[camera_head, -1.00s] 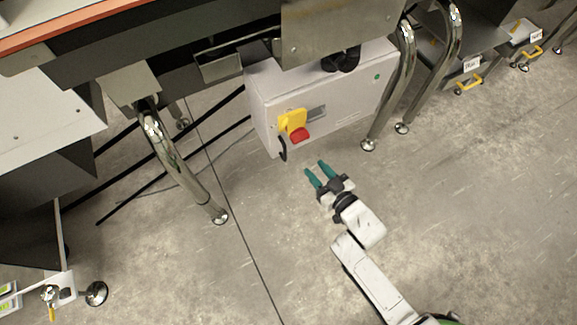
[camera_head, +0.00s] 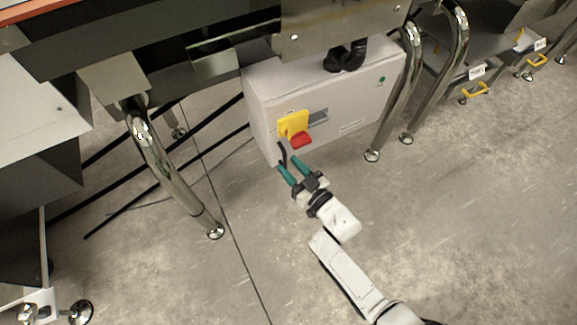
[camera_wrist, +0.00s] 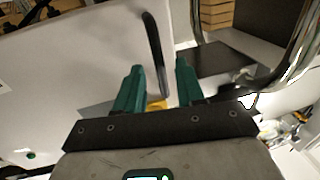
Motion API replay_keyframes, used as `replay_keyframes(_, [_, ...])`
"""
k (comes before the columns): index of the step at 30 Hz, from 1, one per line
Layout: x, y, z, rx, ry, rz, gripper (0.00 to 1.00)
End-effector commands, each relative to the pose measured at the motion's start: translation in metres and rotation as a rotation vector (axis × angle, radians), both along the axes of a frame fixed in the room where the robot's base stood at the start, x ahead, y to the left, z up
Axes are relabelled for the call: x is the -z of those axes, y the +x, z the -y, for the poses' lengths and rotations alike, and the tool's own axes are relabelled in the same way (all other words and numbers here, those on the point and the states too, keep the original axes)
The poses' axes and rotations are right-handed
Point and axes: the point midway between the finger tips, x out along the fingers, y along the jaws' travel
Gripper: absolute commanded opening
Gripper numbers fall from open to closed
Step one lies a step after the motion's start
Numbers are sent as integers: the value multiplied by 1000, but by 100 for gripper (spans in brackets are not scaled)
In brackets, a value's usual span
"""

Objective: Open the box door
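The box (camera_head: 345,95) is a pale grey cabinet under the machine, and its front door looks shut. A black bar handle (camera_head: 282,153) is at the door's lower left edge; the handle also shows in the wrist view (camera_wrist: 152,45). A yellow plate with a red rotary switch (camera_head: 300,140) sits just above and right of the handle. My gripper (camera_head: 288,163), with green fingers, is open just below the handle. In the wrist view, the handle appears in the gap between my open fingers (camera_wrist: 160,66); contact cannot be told.
A shiny bent leg (camera_head: 160,165) stands left of the box, and another leg (camera_head: 398,95) stands close at its right. Black bars (camera_head: 140,195) run low behind the left leg. The floor in front of the box (camera_head: 430,220) is clear.

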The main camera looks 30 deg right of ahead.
Motion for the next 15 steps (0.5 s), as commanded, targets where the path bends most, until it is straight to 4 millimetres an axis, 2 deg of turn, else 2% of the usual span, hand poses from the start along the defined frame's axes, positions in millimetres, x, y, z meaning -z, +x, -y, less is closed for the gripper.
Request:
replay_keyframes(6, [0,14,-3,0,0,0,38])
replay_keyframes(14, [0,14,-3,0,0,-1,38])
replay_keyframes(15, [0,14,-3,0,0,-1,35])
